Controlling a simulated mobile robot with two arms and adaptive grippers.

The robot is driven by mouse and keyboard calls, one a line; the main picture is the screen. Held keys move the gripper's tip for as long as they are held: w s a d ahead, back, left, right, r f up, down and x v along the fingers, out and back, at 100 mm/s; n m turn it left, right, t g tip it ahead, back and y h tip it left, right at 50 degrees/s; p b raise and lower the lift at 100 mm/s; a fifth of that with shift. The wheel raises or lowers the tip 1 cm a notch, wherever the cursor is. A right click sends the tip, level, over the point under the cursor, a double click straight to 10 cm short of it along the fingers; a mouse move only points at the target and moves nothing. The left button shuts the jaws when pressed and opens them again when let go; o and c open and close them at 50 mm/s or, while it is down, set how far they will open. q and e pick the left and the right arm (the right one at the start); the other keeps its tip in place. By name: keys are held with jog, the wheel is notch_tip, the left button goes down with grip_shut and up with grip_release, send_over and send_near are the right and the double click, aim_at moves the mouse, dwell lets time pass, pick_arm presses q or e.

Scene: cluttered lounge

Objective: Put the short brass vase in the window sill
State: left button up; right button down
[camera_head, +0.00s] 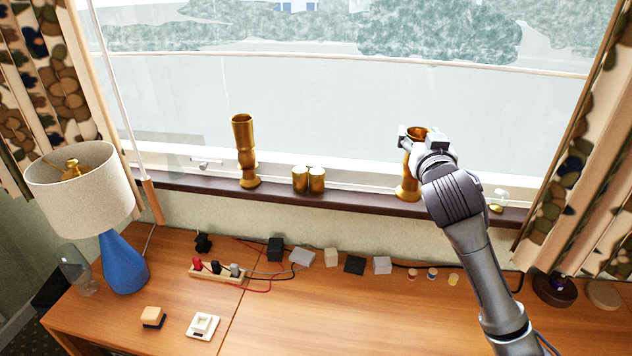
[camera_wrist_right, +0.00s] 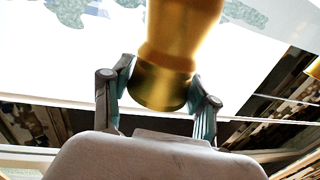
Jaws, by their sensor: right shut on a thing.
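A brass vase (camera_head: 408,178), seemingly the short one, is upright at the right part of the dark window sill (camera_head: 350,197). Its base appears at the sill, but I cannot tell whether it bears weight there. My right gripper (camera_head: 425,139) is shut on this vase near its top and hides part of it. In the right wrist view the vase (camera_wrist_right: 178,45) stands between the two fingers of the gripper (camera_wrist_right: 158,98). A taller-looking brass vase (camera_head: 244,150) stands upright on the left part of the sill. My left gripper is not in view.
Two small brass cylinders (camera_head: 300,180) (camera_head: 317,180) stand side by side mid-sill. Patterned curtains (camera_head: 575,160) flank the window. The sill between cylinders and held vase is clear.

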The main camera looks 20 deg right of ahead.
aim_at(424, 130)
jog(key=r, duration=0.1)
jog(key=d+r, duration=0.1)
jog(key=shift+d+r, duration=0.25)
jog(key=shift+r, duration=0.15)
jog(key=shift+w+f+p, duration=0.15)
jog(key=shift+w+p, duration=0.15)
jog(key=shift+w, duration=0.15)
pick_arm(q)
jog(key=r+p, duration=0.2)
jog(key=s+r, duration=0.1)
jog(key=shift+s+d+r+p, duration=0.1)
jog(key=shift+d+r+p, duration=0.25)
jog(key=shift+p, duration=0.05)
pick_arm(e)
jog(key=w+a+f, duration=0.1)
jog(key=w+f, duration=0.9)
jog(key=shift+w+a+f, duration=0.3)
jog(key=shift+w+a, duration=0.05)
jog(key=shift+w, duration=0.05)
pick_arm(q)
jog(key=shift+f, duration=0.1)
pick_arm(e)
jog(key=shift+c, duration=1.5)
grip_release()
jog(key=shift+s+f, duration=0.1)
jog(key=shift+f, duration=0.1)
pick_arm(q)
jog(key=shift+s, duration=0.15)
pick_arm(e)
jog(key=shift+a, duration=0.1)
